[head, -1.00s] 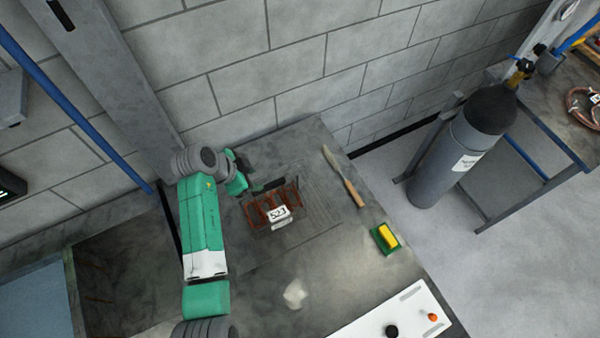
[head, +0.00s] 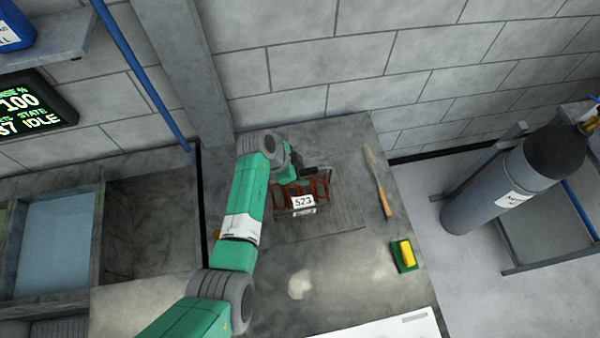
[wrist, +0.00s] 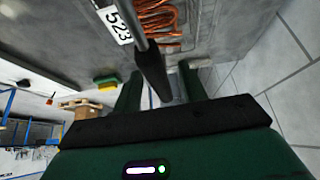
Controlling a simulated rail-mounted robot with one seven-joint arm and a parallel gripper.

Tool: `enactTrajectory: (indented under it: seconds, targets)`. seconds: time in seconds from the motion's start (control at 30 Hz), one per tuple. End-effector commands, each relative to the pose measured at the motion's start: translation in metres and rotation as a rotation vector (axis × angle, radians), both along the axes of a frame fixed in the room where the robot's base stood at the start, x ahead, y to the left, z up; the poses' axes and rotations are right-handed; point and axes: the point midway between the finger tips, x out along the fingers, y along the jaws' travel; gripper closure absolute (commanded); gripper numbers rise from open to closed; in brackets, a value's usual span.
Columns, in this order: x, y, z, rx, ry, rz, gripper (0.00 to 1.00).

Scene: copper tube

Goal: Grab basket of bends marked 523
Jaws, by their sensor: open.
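The basket (head: 294,211) of copper bends, with a white tag reading 523 (head: 303,202), stands on the grey workbench in the head view. Its tag (wrist: 114,24) and several copper bends (wrist: 158,18) show at the top of the wrist view. My gripper (head: 297,170) is at the basket's far side, by its dark handle (head: 318,170). In the wrist view my gripper (wrist: 160,82) is open, and the dark handle grip (wrist: 150,72) lies between or just in front of the two green fingers. Whether they touch it I cannot tell.
A wooden-handled tool (head: 383,197) and a green-and-yellow block (head: 404,255) lie right of the basket. A white board (head: 385,329) is at the front. A gas cylinder (head: 515,180) stands beyond the bench. A block wall (head: 300,55) closes the back.

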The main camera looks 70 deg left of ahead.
Motion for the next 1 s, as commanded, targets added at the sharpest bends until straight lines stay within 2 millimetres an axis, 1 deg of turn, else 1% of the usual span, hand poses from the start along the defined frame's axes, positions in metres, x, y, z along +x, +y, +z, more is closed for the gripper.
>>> enactTrajectory:
  seconds: [0.93,0.97,1.0]
  targets:
    - [0.0000,0.0000,-0.0052,0.000,0.000,0.000,0.58]
    - [0.0000,0.0000,-0.0052,0.000,0.000,0.000,0.62]
    - [0.0000,0.0000,-0.0052,0.000,0.000,0.000,0.70]
